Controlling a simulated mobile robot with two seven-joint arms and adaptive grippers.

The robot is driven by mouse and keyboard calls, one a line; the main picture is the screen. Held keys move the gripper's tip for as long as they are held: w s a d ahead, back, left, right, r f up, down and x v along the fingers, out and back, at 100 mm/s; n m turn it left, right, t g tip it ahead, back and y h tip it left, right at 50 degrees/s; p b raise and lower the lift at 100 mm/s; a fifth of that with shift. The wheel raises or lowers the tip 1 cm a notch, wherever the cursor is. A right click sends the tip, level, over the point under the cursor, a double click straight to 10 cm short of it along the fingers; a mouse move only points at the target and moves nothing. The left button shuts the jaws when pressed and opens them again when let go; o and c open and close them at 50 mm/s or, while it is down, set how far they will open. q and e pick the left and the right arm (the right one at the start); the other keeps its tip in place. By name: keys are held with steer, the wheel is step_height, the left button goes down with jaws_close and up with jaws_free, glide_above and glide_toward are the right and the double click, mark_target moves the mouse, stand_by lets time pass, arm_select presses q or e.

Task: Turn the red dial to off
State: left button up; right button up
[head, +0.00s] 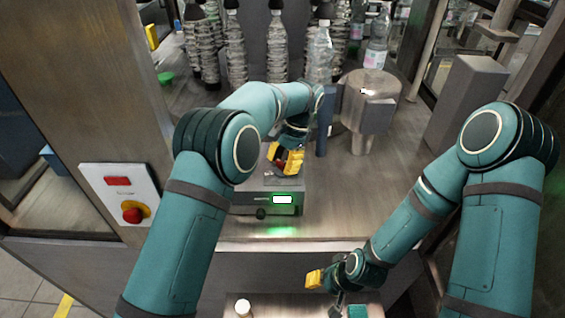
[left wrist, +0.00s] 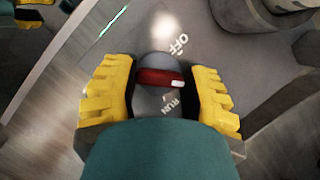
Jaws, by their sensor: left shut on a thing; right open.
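The red dial (left wrist: 155,77) shows in the left wrist view as a red bar on a round grey knob. A white mark is at the bar's right end, pointing right, between the OFF label (left wrist: 179,44) and the RUN label (left wrist: 172,104). My left gripper (left wrist: 160,88) is shut on the dial, with a yellow finger on either side of it. In the head view, my left gripper (head: 287,160) is over the top of the grey control box (head: 247,200), and the dial is mostly hidden. My right gripper (head: 325,281) is open and empty, low at the front.
A green-lit display (head: 283,199) is on the box's front. A red emergency button (head: 133,212) sits on a white panel at the left. A metal cylinder (head: 370,92) stands behind and right, with several bottles at the back. The bench right of the box is clear.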

arm_select(q)
steer(key=n, duration=0.2)
steer(key=n+g+h, duration=0.1)
steer(key=n, duration=0.2)
steer(key=shift+f+n+h, duration=0.1)
steer(key=shift+n+h, duration=0.2)
steer(key=shift+n+g+h, duration=0.4)
steer(key=shift+n+h, duration=0.5)
steer(key=shift+n, duration=1.3)
steer(key=o, duration=1.2)
steer(key=shift+v, duration=3.75)
steer(key=shift+a, duration=0.1)
